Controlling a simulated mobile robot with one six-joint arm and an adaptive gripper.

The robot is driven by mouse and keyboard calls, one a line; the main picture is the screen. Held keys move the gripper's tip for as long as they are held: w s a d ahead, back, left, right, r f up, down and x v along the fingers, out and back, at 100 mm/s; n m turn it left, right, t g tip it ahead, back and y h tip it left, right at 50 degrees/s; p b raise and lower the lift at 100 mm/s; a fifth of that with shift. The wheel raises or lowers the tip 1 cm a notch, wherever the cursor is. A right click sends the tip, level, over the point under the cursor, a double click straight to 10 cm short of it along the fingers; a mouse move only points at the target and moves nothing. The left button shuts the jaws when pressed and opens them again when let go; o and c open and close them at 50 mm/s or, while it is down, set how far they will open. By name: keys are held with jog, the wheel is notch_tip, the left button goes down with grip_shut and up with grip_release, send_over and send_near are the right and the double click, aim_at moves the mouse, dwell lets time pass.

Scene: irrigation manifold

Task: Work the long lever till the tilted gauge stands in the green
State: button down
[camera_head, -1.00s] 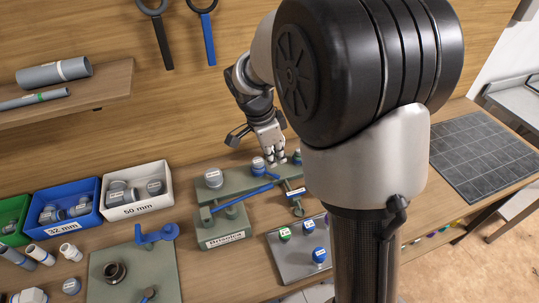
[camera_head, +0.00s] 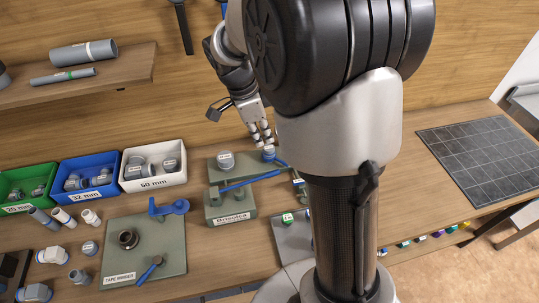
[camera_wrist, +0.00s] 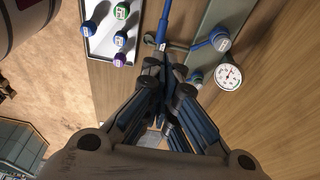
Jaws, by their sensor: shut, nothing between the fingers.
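In the head view a long blue lever (camera_head: 250,181) lies across the grey-green manifold blocks (camera_head: 218,211). My gripper (camera_head: 263,139) points down just behind a blue-and-white cap (camera_head: 268,154) at the rear of the manifold. In the wrist view my gripper (camera_wrist: 163,67) has its fingers drawn together, with nothing between them. A blue bar (camera_wrist: 162,30) shows just beyond the fingertips; I cannot tell whether they touch it. A round white gauge (camera_wrist: 229,77) stands to the right of the fingers; its needle and coloured zones are too small to read. My arm hides the manifold's right part in the head view.
A grey tray with coloured caps (camera_wrist: 113,30) lies beside the manifold. Blue (camera_head: 90,182), white (camera_head: 152,168) and green bins stand to the left, above a green-grey plate with a blue handle (camera_head: 168,208). A dark gridded mat (camera_head: 482,155) lies at the right.

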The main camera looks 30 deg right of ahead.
aim_at(276, 171)
jog(key=b+x, duration=0.2)
jog(key=x, duration=1.1)
jog(key=shift+f, duration=0.35)
